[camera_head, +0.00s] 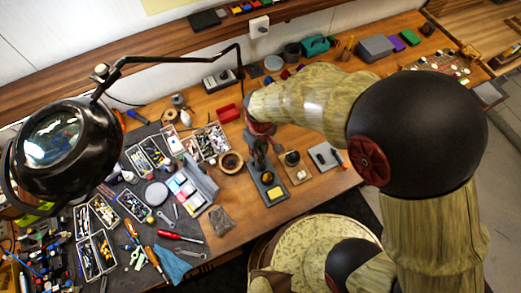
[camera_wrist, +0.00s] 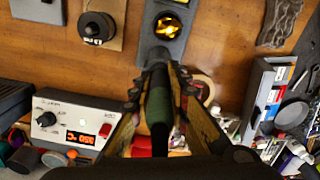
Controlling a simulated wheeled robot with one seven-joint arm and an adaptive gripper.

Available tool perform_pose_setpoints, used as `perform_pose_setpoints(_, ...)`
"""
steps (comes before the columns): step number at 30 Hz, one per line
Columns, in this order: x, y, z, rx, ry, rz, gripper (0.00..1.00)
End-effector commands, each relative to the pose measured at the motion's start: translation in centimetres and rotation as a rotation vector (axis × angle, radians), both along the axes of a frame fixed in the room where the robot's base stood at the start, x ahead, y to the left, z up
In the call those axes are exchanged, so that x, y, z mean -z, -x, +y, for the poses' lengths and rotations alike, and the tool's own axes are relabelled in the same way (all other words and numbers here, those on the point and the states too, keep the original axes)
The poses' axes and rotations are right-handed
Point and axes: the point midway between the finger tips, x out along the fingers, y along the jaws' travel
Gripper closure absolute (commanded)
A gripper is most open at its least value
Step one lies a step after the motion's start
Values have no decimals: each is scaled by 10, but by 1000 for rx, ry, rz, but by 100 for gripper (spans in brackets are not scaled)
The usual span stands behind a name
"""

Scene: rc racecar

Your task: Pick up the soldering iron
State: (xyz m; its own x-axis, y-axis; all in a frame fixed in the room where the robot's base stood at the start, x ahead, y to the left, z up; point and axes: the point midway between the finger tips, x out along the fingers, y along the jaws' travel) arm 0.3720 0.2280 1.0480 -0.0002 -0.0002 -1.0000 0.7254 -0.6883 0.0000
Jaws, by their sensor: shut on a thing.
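The soldering iron (camera_wrist: 158,108) has a dark green and black handle. In the wrist view it lies lengthwise between the two fingers of my gripper (camera_wrist: 158,85), which is shut on it. Its dark front end points toward a grey stand (camera_wrist: 147,42) with a round, gold-coloured well. In the head view my gripper (camera_head: 261,150) is over the wooden bench, just behind the stand (camera_head: 267,203), which has a yellow sponge. The iron's tip is hard to make out, and I cannot tell whether it touches the stand.
A soldering station (camera_wrist: 72,118) with a red display shows at the left in the wrist view. A round dark piece on a wooden base (camera_head: 293,166) stands right of the stand. Parts trays (camera_head: 205,143) and a magnifier lamp (camera_head: 50,140) are left. Bare bench lies in front.

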Motion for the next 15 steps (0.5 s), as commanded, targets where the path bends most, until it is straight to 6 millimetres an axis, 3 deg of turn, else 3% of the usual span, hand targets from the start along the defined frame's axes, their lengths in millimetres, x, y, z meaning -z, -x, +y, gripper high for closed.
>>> perform_pose_setpoints(15,-7,-1,0,0,-1,-1,100)
